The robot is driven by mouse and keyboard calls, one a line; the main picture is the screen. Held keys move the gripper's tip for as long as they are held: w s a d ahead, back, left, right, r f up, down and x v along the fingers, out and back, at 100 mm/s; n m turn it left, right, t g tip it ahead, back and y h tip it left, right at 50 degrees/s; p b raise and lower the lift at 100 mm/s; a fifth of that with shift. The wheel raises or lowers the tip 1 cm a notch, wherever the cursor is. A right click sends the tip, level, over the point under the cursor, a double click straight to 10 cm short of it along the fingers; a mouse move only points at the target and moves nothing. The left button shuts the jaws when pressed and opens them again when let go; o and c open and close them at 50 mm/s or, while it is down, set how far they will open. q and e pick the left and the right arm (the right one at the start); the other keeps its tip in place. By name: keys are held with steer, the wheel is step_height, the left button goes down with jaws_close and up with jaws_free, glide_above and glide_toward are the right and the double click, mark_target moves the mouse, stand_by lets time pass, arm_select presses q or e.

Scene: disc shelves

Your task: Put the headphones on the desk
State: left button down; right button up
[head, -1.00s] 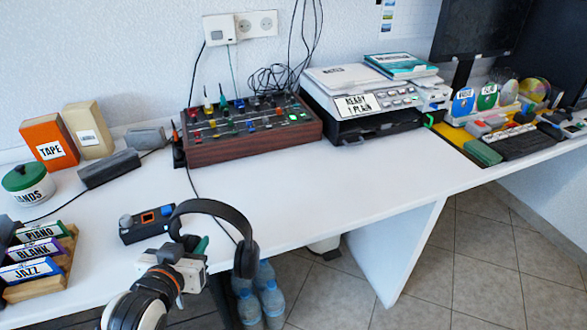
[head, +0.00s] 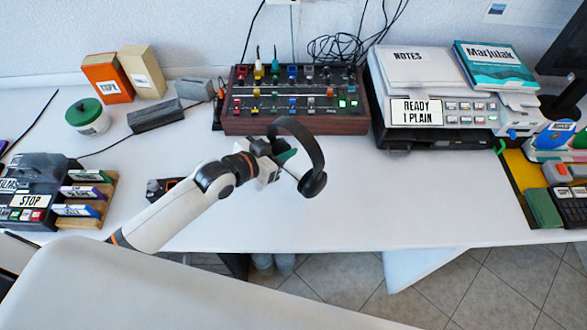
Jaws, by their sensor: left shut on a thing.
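The black headphones (head: 309,153) are held by my left gripper (head: 279,158), which is shut on their band. The band arcs up and to the right of the gripper, and one ear cup hangs at its right end. The other ear cup is hidden. The white desk (head: 350,205) spans the view. In the picture the headphones lie over its middle, in front of the mixer; their height above the top is hard to tell. My right gripper is not in view.
A wood-sided mixer (head: 295,124) stands behind the headphones. A printer (head: 442,134) is to its right. A small dark device (head: 158,188) lies partly behind my left arm. A rack (head: 100,212) and a tape deck (head: 38,178) stand at left. The desk right of the headphones is clear.

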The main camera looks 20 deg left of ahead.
mark_target(283, 176)
arm_select(q)
step_height(283, 176, down, 7)
steer(key=shift+f, duration=0.15)
stand_by(0.4)
steer(key=shift+f+b, duration=0.15)
steer(key=shift+b, duration=0.2)
steer(key=c, duration=1)
jaws_free()
steer(key=shift+c, duration=0.2)
steer(key=shift+r, duration=0.2)
steer(key=v, duration=1.2)
steer(key=shift+s+f+p, duration=0.1)
steer(key=shift+p, duration=0.25)
